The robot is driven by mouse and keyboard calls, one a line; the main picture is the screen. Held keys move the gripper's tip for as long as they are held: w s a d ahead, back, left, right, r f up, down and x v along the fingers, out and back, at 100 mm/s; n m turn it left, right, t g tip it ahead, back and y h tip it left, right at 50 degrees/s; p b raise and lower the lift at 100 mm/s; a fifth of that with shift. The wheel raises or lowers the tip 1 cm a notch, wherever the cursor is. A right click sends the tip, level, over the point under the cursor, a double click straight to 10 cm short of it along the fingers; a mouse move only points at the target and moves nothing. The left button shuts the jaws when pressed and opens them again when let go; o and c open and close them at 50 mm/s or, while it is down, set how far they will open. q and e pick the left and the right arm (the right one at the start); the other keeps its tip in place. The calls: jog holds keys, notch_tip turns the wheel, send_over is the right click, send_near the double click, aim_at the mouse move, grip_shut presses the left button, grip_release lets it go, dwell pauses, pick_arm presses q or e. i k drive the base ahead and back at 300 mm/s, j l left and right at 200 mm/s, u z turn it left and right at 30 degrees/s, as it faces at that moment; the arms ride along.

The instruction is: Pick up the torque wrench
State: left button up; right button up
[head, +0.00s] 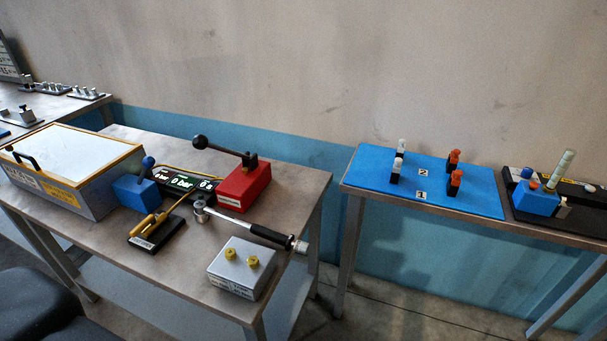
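The torque wrench (243,224) lies on the grey workbench (155,265), near its right end. Its silver ratchet head (199,209) is at the left and its black handle (270,235) runs to the right, with the silver end at the table's right edge. It passes behind the grey box and in front of the red block. Neither of my grippers shows in the head view.
Close to the wrench are a grey box with two yellow knobs (239,268), a red block with a black lever (243,188) and a black stand with a yellow tool (156,231). A blue block (136,194) and a large yellow-edged case (70,167) stand left. A second table with a blue mat (378,179) is right.

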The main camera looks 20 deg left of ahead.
aim_at(202, 211)
jog(key=u, duration=1.2)
